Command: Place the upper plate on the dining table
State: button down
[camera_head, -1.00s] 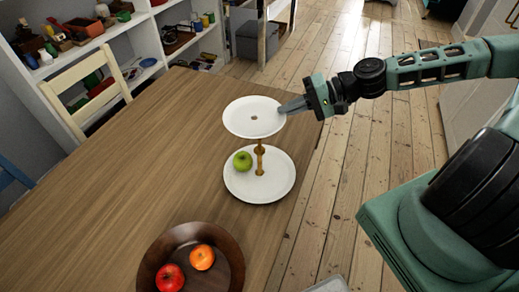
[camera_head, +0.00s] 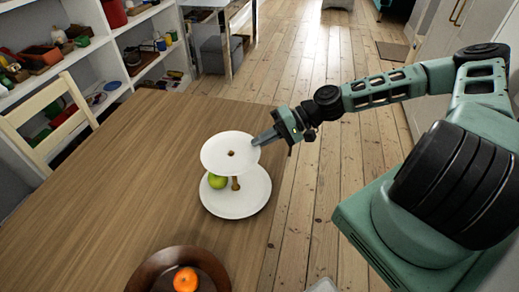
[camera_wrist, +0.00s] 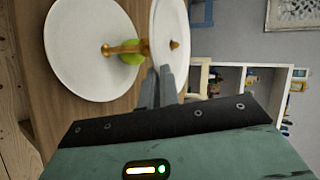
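A two-tier stand is at the right edge of the wooden dining table (camera_head: 120,190). Its white upper plate (camera_head: 220,160) and white lower plate (camera_head: 245,205) are joined by a brass-coloured post (camera_head: 236,184). A green apple (camera_head: 217,181) is on the lower plate, partly hidden by the upper one. My gripper (camera_head: 258,138) reaches in from the right and appears shut on the upper plate's rim. In the wrist view, its fingers (camera_wrist: 157,88) are close together at the edge of the upper plate (camera_wrist: 168,25). The lower plate (camera_wrist: 75,60) and apple (camera_wrist: 130,57) show beyond.
A dark bowl (camera_head: 148,268) with an orange fruit (camera_head: 186,279) stands near the table's front. A pale chair (camera_head: 40,115) is at the left, before white shelves (camera_head: 105,55). The table's middle is clear. Open floorboards (camera_head: 330,180) lie right of the table.

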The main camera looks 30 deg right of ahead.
jog(key=shift+f+p, duration=0.45)
jog(key=shift+f, duration=1.45)
jog(key=shift+f, duration=0.1)
jog(key=c, duration=1.6)
grip_release()
jog(key=shift+c, duration=0.2)
jog(key=shift+f, duration=0.15)
